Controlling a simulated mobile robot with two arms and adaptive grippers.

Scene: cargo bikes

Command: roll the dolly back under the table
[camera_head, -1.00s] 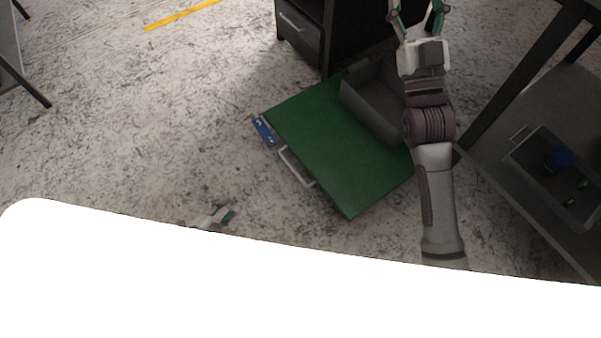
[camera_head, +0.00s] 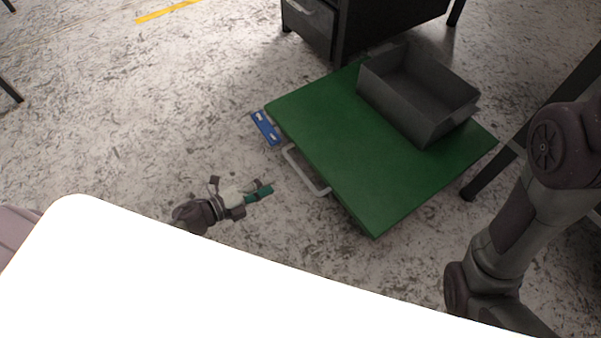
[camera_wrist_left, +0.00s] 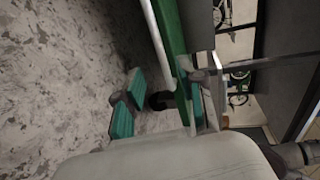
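The dolly is a flat green platform (camera_head: 320,135) on the floor, with a pale bar handle (camera_head: 306,170) on its near-left edge. A grey open bin (camera_head: 400,105) sits on its far part. My left gripper (camera_head: 262,193) is low over the floor, left of the handle and apart from it. In the left wrist view my left gripper (camera_wrist_left: 160,98) has its teal pads spread with nothing between them; the white handle bar (camera_wrist_left: 155,45) and green dolly edge (camera_wrist_left: 172,35) show just beyond. My right arm is at the right edge; its gripper is out of view.
A dark desk with a drawer (camera_head: 310,25) stands behind the dolly. A dark table leg (camera_head: 482,182) stands close to its right corner. A blue tag (camera_head: 265,128) lies by its left corner. The floor to the left is clear.

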